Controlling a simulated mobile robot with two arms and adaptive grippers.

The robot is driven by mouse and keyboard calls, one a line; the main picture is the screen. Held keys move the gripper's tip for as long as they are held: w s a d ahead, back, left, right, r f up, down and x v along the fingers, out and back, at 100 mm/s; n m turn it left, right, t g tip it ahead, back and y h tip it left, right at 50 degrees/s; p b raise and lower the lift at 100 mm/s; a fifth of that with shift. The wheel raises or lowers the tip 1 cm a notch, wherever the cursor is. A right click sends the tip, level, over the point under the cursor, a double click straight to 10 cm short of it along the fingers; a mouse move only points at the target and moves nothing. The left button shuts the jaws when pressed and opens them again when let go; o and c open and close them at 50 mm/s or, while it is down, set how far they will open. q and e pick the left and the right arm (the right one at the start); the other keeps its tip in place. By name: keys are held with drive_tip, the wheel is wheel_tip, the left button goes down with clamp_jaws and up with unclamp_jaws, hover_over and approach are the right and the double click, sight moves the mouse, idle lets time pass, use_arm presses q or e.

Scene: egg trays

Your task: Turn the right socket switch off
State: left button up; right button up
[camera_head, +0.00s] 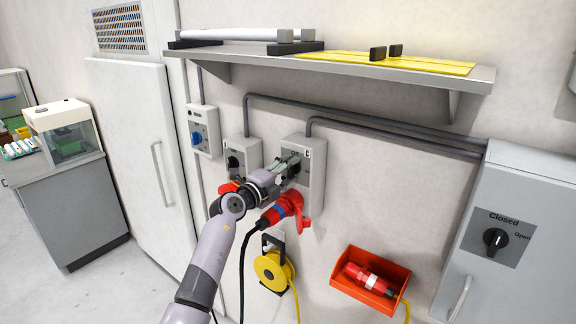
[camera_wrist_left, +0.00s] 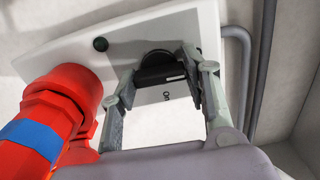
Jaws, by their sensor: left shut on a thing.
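The right socket (camera_head: 315,190) is a grey box on the wall with a black rotary switch (camera_wrist_left: 158,72) on its face. A red plug with a blue band (camera_head: 288,207) sits at its lower part; the plug also shows in the left wrist view (camera_wrist_left: 66,105). My left gripper (camera_head: 289,167) is at the box, its two fingers (camera_wrist_left: 158,84) shut on the switch from both sides. A white mark shows on the switch, close to a printed label that reads like "On". My right gripper is out of view.
A second socket box (camera_head: 249,150) is just left. A shelf (camera_head: 420,72) juts out above. Below hang a yellow cable reel (camera_head: 270,270) and a red bin (camera_head: 394,272). A grey cabinet with a "Closed/Open" knob (camera_head: 495,239) stands right.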

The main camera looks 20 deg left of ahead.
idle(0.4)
use_arm(q)
drive_tip(key=o, duration=1.2)
drive_tip(key=shift+c, duration=0.2)
drive_tip(key=v, duration=1.1)
drive_tip(key=shift+s+a, duration=0.15)
drive_tip(key=shift+s, duration=0.35)
